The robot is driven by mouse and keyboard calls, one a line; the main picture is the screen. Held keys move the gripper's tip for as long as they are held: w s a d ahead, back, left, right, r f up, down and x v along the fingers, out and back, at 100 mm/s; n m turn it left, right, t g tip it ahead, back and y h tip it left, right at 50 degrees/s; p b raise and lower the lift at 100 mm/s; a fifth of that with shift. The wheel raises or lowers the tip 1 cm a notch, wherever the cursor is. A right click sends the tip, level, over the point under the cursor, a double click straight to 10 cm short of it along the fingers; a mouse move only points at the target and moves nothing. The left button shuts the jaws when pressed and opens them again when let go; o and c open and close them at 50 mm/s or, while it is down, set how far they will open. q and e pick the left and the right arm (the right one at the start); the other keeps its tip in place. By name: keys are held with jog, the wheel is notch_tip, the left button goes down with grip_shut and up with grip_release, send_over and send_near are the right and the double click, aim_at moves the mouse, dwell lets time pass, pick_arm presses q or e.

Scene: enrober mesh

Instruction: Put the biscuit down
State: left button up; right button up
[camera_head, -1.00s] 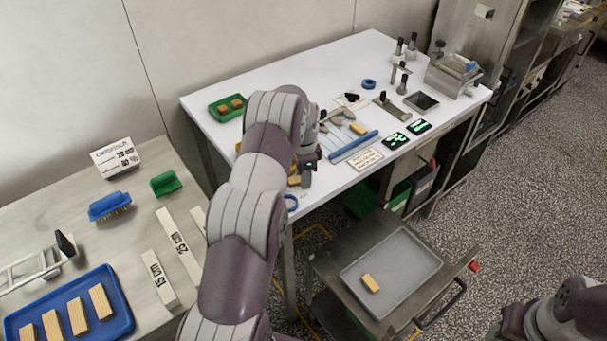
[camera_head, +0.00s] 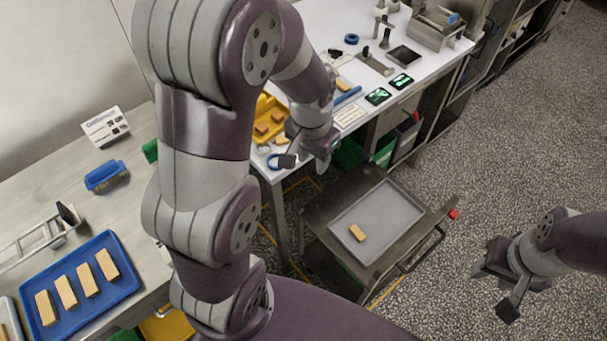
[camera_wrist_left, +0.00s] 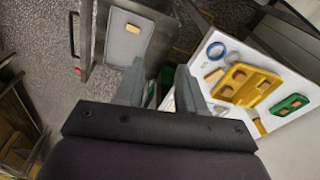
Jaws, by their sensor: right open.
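My left gripper (camera_head: 305,158) is above the floor gap between the white table and the cart. In the left wrist view its fingers (camera_wrist_left: 158,85) are apart, with no biscuit between them. One biscuit (camera_head: 357,233) lies on the grey tray (camera_head: 400,208) of the cart; it also shows in the left wrist view (camera_wrist_left: 132,28). Another biscuit (camera_head: 281,141) lies loose on the white table near the left gripper, and in the left wrist view (camera_wrist_left: 213,77) it is beside the yellow tray (camera_wrist_left: 226,92). My right gripper (camera_head: 500,285) is open and empty over the floor at right.
The yellow tray holds biscuits. A blue tray (camera_head: 112,300) with several biscuits stands on the left bench. A blue ring (camera_head: 274,162) lies at the white table's near corner. The cart's grey tray has free room around its biscuit.

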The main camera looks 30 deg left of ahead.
pick_arm(q)
jog(key=shift+n, duration=0.9)
jog(key=s, duration=0.2)
jog(key=s+d, duration=0.1)
jog(key=s, duration=0.4)
jog(key=shift+s+d+f, duration=0.2)
jog(key=shift+s+d, duration=0.15)
jog(key=shift+c, duration=0.3)
jog(key=m+t+h+b, duration=0.2)
jog(key=m+h+b, duration=0.1)
jog(key=m+b, duration=0.8)
send_over(283, 137)
jog(key=b, duration=0.2)
notch_tip(283, 137, down, 14)
jog(key=shift+r+n, duration=0.15)
jog(key=shift+n, duration=1.05)
jog(key=p+x, duration=0.1)
jog(key=x, duration=0.3)
jog(key=shift+s+d+f+p, duration=0.15)
jog(key=shift+d+f+p, duration=0.1)
jog(key=shift+d+p, duration=0.1)
jog(key=shift+w+f, duration=0.2)
jog(key=shift+f, duration=0.2)
jog(key=c, duration=0.5)
